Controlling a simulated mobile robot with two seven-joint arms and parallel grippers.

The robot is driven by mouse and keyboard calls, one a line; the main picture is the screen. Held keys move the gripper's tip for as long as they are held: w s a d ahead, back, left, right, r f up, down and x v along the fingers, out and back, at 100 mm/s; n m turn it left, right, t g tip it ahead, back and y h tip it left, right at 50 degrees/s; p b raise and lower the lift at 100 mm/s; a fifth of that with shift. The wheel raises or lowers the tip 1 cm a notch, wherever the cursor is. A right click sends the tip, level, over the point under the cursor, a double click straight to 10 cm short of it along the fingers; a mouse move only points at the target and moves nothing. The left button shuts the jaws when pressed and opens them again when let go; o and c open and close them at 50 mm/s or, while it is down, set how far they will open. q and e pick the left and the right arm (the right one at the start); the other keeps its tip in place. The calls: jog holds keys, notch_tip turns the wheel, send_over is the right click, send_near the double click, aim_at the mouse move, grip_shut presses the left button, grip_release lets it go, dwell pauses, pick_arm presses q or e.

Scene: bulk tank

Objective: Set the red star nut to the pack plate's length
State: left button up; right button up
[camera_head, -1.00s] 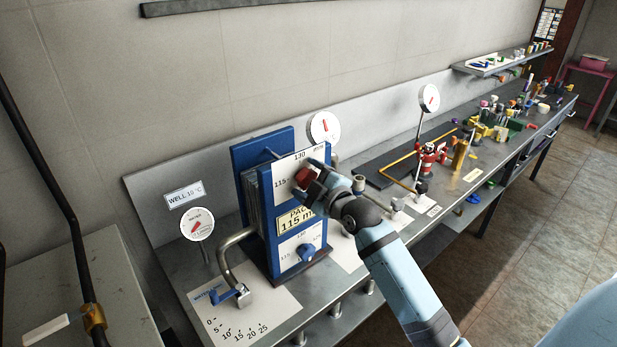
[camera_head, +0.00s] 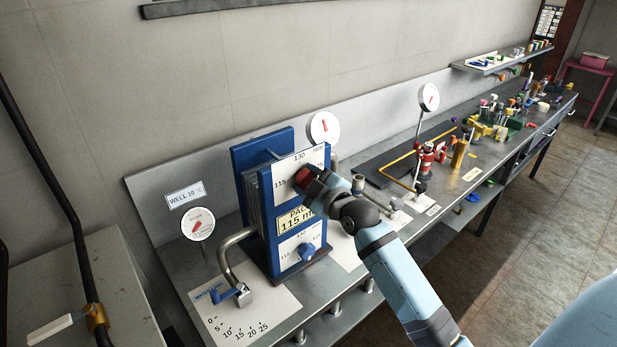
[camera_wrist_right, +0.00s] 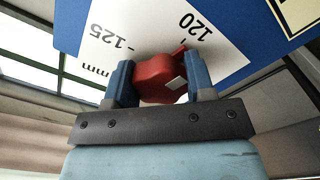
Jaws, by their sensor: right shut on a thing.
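The red star nut (camera_head: 302,175) sits on the upper white scale plate on the front of the blue plate pack (camera_head: 263,150). My right gripper (camera_head: 308,180) is shut on it and hides much of it. In the right wrist view the red nut (camera_wrist_right: 157,78) is between the two fingers of the right gripper (camera_wrist_right: 158,84). Its small red pointer tip lies near the 120 mark, with 125 to the left. My left gripper is not in view.
A lower scale with a blue knob (camera_head: 306,252) is under the pack plate. A blue-handled valve (camera_head: 238,291) and a round gauge (camera_head: 198,224) stand at left. A second gauge (camera_head: 323,128) is behind the pack. Fittings and tools crowd the bench to the right.

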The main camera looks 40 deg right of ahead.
jog(key=m+p, duration=0.1)
jog(key=m, duration=0.1)
jog(key=shift+r+m+p, duration=0.1)
jog(key=shift+m+p, duration=0.2)
jog(key=shift+p, duration=0.05)
jog(key=m+p, duration=0.2)
jog(key=m, duration=0.2)
jog(key=shift+a, duration=0.15)
jog(key=shift+m+p, duration=0.4)
jog(key=shift+m, duration=0.8)
jog(key=shift+a+m, duration=0.1)
jog(key=shift+m, duration=2)
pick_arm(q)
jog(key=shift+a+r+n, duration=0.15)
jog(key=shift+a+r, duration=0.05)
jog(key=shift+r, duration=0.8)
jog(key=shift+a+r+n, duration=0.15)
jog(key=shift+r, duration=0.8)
pick_arm(e)
jog(key=shift+a+m, duration=0.1)
jog(key=shift+m, duration=1.3)
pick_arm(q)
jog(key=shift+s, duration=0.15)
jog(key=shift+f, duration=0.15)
pick_arm(e)
jog(key=o, duration=0.9)
